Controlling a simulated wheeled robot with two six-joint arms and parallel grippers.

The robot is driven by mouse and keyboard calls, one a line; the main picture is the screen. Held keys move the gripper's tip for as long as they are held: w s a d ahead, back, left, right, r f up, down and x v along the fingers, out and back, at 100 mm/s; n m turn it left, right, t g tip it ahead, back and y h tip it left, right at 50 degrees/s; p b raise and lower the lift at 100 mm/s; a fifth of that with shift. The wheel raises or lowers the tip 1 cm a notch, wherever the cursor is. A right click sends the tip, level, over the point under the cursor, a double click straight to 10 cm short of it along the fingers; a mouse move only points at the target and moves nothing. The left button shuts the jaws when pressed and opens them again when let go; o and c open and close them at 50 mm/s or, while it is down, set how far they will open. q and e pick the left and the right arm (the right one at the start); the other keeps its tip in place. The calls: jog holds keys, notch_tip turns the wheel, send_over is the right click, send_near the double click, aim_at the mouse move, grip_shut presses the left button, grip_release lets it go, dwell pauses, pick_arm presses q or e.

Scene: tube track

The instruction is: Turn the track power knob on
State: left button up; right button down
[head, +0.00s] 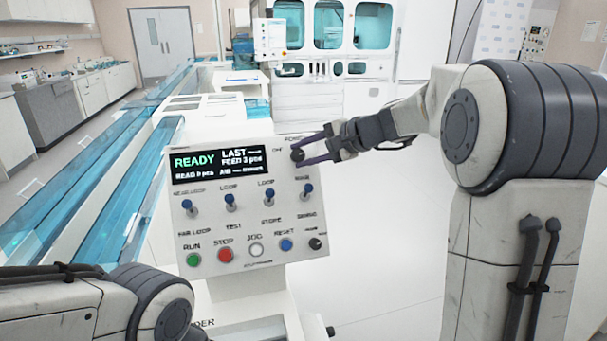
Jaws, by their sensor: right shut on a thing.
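The power knob (297,155) is a small dark knob at the upper right corner of the white control panel (215,235). Lettering shows above it, partly hidden, with "OFF" to its left. My right gripper (300,152) reaches in from the right and is shut on the knob, its dark fingers on either side. Which way the knob points is hidden by the fingers. The panel's display (221,165) is lit and reads "READY" in green. My left arm shows at the lower left; its gripper is out of view.
Below the display are several blue toggle switches (230,201). Under them are a green button (194,260), a red button (225,255), a white button (256,250) and a blue button (286,244). A blue transparent track (120,195) runs along the left. Open floor lies right of the panel.

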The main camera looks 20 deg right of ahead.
jog(key=m+t+b, duration=0.1)
jog(key=b, duration=0.1)
jog(key=f+m+b, duration=0.1)
jog(key=b, duration=0.1)
jog(key=shift+s+m+t+y, duration=0.1)
jog(key=shift+m+t+y, duration=0.2)
jog(key=shift+m+t, duration=0.1)
jog(key=shift+r+m+t+b, duration=0.2)
jog(key=shift+m+t+b, duration=0.3)
jog(key=shift+m+b, duration=0.55)
jog(key=shift+n, duration=0.25)
jog(key=c, duration=0.5)
grip_release()
jog(key=shift+r, duration=0.1)
jog(key=v, duration=1)
jog(key=shift+s+d+b, duration=0.2)
jog(key=shift+b, duration=0.2)
jog(key=shift+a, duration=0.1)
